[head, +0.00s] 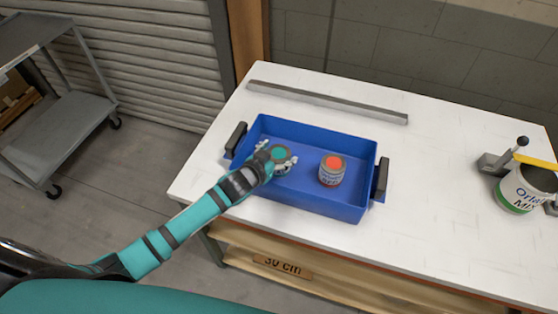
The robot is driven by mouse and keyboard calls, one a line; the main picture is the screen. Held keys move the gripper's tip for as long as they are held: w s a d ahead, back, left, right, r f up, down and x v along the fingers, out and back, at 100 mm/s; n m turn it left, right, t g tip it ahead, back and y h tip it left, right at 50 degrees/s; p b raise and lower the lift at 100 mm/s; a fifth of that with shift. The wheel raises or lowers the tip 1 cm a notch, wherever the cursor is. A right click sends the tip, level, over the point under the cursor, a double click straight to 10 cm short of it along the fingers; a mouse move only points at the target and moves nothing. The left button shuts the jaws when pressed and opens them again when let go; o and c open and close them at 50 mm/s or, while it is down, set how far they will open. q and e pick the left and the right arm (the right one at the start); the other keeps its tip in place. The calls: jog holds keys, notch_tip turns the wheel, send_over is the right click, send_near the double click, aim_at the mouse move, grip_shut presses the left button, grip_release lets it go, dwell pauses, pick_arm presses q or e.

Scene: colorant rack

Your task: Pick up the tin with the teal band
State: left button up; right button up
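A tin with a teal top (279,153) is at the left part of a blue tray (340,209) on the white table. My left gripper (277,156) reaches over the tray's near left wall, with its fingers around this tin, one on either side. I cannot tell whether the fingers touch it or whether the tin is off the tray floor. The gripper hides much of the tin's side, so its band does not show clearly. A second tin with an orange-red top (332,169) stands upright to the right in the tray. My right gripper is out of view.
The tray has black handles (380,179) at both ends. A grey bar (328,101) lies behind it on the white table (430,210). A mixing can (518,192) stands at the right beside a grey clamp-like device. A shelf cart (60,130) is at far left.

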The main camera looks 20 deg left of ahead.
pick_arm(q)
jog(key=c, duration=0.9)
jog(key=shift+r, duration=0.1)
jog(key=shift+c, duration=0.6)
